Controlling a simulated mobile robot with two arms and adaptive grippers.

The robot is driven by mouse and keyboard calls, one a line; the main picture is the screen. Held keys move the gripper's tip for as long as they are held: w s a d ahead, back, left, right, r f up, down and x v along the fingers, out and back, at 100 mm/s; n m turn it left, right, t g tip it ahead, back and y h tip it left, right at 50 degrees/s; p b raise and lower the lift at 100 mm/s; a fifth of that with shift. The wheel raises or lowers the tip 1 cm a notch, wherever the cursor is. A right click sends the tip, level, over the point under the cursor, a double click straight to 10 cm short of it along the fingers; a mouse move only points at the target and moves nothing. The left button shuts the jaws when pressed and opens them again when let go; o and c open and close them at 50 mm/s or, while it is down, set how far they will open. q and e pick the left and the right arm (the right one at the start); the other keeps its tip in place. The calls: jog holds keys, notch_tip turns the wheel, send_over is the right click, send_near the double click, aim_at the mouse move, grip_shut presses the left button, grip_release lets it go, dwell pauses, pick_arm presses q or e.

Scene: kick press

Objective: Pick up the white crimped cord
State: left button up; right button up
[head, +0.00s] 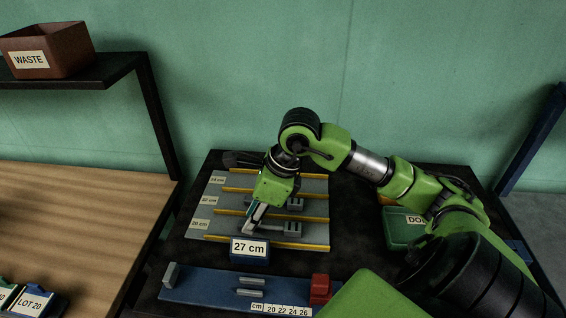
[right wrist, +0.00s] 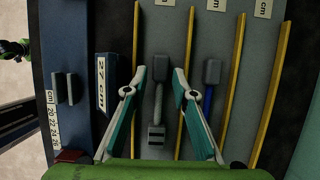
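The white crimped cord (right wrist: 158,100) lies lengthwise in the lane nearest the 27 cm sign, with a grey block at each end. In the head view its right end block (head: 292,229) shows, and my gripper covers part of the rest. My right gripper (right wrist: 160,72) is open and empty. Its two fingers stand on either side of the cord, apart from it in the picture. It also shows in the head view (head: 251,226), pointing down over the left part of that lane. My left gripper cannot be made out.
A blue cord (right wrist: 208,98) lies in the neighbouring lane; yellow dividers (right wrist: 187,50) separate the lanes. The 27 cm sign (head: 249,248) and a blue measuring fixture (head: 205,287) stand in front. A green box (head: 400,232) is at right. A waste bin (head: 50,50) sits on the shelf.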

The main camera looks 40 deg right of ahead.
jog(key=shift+x, duration=0.85)
jog(key=shift+r, duration=0.1)
grip_shut()
jog(key=shift+r, duration=0.1)
